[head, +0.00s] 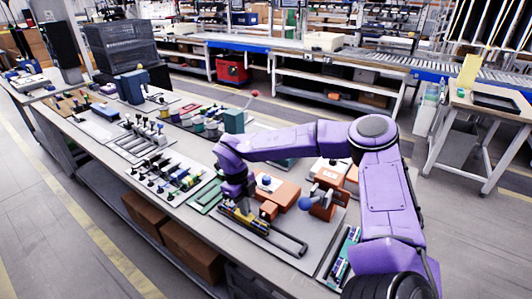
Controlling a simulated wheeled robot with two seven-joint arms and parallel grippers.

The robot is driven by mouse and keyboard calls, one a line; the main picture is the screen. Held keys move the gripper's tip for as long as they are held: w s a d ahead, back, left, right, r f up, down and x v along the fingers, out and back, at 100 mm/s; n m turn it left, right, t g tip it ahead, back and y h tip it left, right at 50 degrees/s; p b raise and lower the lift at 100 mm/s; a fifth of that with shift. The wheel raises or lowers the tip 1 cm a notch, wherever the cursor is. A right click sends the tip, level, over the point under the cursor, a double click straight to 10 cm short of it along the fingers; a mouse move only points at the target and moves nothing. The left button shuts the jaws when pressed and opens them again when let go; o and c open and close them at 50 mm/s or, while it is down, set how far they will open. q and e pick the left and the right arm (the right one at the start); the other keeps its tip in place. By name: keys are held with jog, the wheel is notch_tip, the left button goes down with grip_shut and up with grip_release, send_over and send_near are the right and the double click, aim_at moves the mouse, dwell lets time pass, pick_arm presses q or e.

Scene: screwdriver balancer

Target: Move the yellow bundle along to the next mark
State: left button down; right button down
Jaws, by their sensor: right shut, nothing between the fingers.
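A yellow bundle (247,221) lies at the left part of a dark rail (285,240) on a grey board, near the front edge of the long bench. My right gripper (232,198) points down at the left end of the bundle, shut with nothing held. Its fingertips are small and partly hidden, so I cannot tell whether they touch the bundle. No distinct marks can be made out along the rail. My left gripper is not in view.
An orange block (268,210) stands just behind the rail. Orange housings with a blue knob (305,203) stand farther right. A green frame (206,196) and a panel of small parts (170,181) lie left. The rail's right part looks clear.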

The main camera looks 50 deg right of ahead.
jog(key=shift+w+d+r+p, duration=0.1)
jog(key=shift+w+r+p, duration=0.05)
jog(key=shift+r+p, duration=0.3)
jog(key=shift+w+d+f, duration=0.1)
jog(key=shift+w+f, duration=0.1)
jog(key=shift+f, duration=0.05)
jog(key=shift+s+r, duration=0.1)
jog(key=shift+w+a+b, duration=0.15)
jog(key=shift+w+b, duration=0.3)
jog(key=shift+w, duration=0.15)
jog(key=shift+w+a+b, duration=0.15)
jog(key=shift+w+b, duration=0.25)
jog(key=shift+w, duration=0.2)
jog(key=w, duration=0.2)
jog(key=w+a+b, duration=0.1)
jog(key=w, duration=0.2)
jog(key=w+b, duration=0.1)
jog(key=w, duration=0.2)
jog(key=shift+a, duration=0.15)
jog(key=shift+w+a+r, duration=0.1)
jog(key=shift+w, duration=0.45)
